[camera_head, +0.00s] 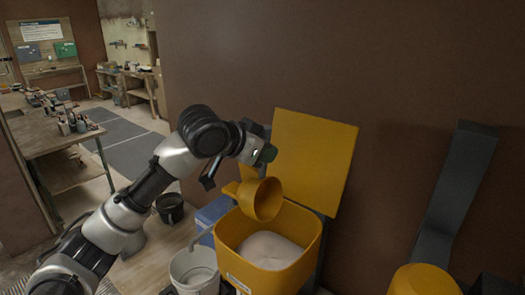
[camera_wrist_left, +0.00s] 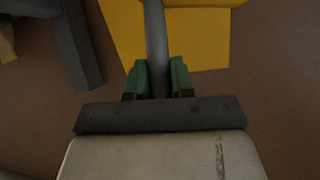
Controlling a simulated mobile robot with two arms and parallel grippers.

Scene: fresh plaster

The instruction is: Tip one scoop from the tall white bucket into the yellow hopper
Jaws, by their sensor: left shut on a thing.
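My left gripper (camera_head: 264,160) is above the yellow hopper (camera_head: 254,279), with its green fingers shut on the scoop's grey handle. The handle also shows between the fingers (camera_wrist_left: 158,75) in the left wrist view. The yellow scoop (camera_head: 262,199) hangs tilted over the hopper's back left rim, its mouth towards the camera; I see no powder in it. Pale powder (camera_head: 270,250) lies inside the hopper, whose yellow lid (camera_head: 312,160) stands open behind. The white bucket (camera_head: 194,270) stands left of the hopper. My right gripper is not in view.
A blue box (camera_head: 213,211) stands behind the white bucket. A black bucket (camera_head: 170,207) is on the floor further left. A dark post (camera_head: 455,195) leans at the right, with a yellow object (camera_head: 424,281) below. A workbench (camera_head: 50,135) stands far left.

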